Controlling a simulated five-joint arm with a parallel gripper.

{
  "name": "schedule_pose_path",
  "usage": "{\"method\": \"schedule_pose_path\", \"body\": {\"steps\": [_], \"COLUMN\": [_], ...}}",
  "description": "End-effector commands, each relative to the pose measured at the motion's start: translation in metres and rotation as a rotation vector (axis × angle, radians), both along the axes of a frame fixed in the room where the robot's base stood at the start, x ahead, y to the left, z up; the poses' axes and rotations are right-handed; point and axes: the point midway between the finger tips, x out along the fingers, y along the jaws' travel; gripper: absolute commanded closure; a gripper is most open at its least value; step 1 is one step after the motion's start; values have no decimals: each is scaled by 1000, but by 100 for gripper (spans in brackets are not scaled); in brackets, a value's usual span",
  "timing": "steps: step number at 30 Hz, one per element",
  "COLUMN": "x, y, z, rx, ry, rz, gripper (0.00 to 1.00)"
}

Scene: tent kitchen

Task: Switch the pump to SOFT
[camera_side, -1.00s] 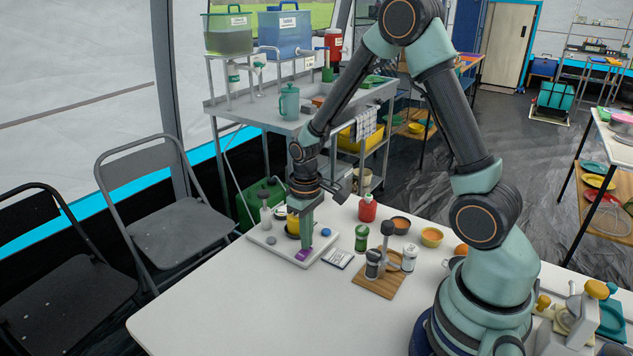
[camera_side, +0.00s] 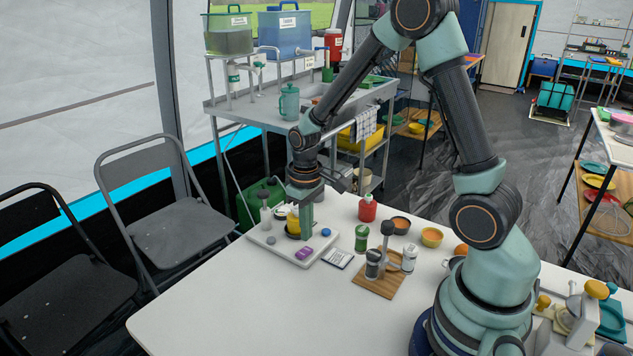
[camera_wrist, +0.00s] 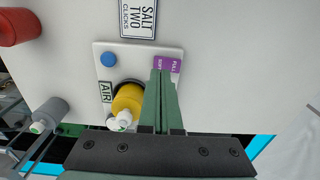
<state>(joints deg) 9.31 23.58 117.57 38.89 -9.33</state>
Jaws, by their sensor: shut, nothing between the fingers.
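The pump is a white plate (camera_side: 268,239) on the table with a yellow cylinder (camera_side: 293,224) standing on it. A purple switch (camera_side: 304,253) sits on the plate's near part. In the wrist view the switch (camera_wrist: 174,66) reads FULL on its right side and, less clearly, SOFT on its left. I cannot tell which side is down. My gripper (camera_side: 307,236) is shut and empty, pointing down just above and behind the switch. In the wrist view its fingertips (camera_wrist: 162,74) appear beside the SOFT end. A blue button (camera_wrist: 109,60) and an AIR label (camera_wrist: 106,92) are also on the plate.
A SALT TWO CLICKS card (camera_side: 337,258) lies right of the plate. The table's front left is clear.

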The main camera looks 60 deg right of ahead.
Motion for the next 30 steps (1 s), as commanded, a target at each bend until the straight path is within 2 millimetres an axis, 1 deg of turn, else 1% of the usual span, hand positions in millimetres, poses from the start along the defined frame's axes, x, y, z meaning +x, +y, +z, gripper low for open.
{"method": "schedule_pose_path", "body": {"steps": [3,15,19,26,28,30], "x": [1,1,0,0,0,0], "y": [0,0,0,0,0,2], "z": [10,36,40,40,42,48], "rx": [0,0,0,0,-1,-3], "ry": [-3,-2,-1,-1,-5,-19], "rz": [0,0,0,0,0,1], "gripper": [100,100,100,100,100,100]}}
